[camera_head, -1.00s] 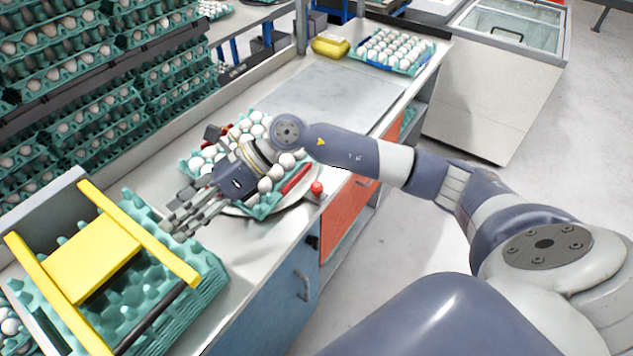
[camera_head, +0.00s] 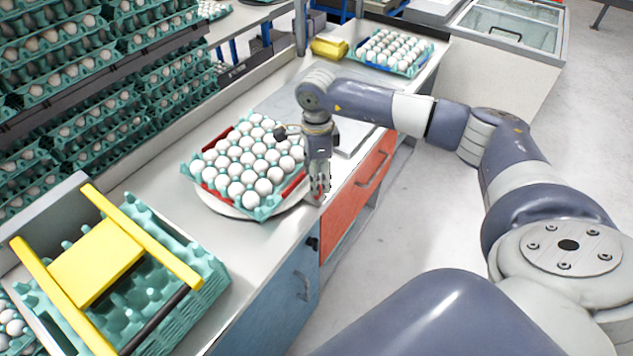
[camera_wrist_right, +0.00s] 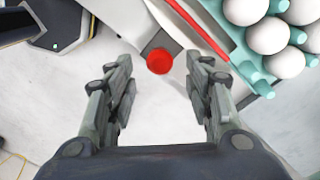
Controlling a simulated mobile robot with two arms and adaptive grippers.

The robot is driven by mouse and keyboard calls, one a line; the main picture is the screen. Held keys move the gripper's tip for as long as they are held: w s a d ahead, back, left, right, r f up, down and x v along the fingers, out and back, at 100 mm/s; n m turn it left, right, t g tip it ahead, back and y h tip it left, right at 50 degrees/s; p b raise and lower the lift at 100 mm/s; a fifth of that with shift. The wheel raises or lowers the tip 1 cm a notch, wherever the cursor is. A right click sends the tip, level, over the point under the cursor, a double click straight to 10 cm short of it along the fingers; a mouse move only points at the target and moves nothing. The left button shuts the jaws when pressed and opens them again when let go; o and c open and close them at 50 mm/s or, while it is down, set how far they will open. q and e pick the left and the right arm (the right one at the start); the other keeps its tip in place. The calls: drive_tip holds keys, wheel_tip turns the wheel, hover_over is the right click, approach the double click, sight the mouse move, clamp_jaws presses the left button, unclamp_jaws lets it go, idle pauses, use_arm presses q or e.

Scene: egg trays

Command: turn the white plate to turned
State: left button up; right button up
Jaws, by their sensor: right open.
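The white plate (camera_head: 225,209) is a round disc on the counter, mostly hidden under a teal egg tray (camera_head: 262,211) full of white eggs. Red bars flank the tray. A red knob (camera_wrist_right: 160,61) shows in the right wrist view at the plate's edge. My right gripper (camera_head: 319,196) points down at the right side of the plate, by the counter's front edge. In the wrist view its fingers (camera_wrist_right: 158,88) are open and apart, with the knob showing between and just beyond the tips. Nothing is held. My left gripper is not in view.
A stack of teal trays (camera_head: 190,310) with a yellow frame (camera_head: 95,268) stands at the near left. Racks of egg trays line the back left. Another egg tray (camera_head: 428,57) and a yellow pack (camera_head: 329,47) sit at the counter's far end.

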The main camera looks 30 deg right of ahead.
drive_tip(key=shift+f+p, duration=0.4)
drive_tip(key=shift+f, duration=1.75)
drive_tip(key=shift+a, duration=0.1)
clamp_jaws()
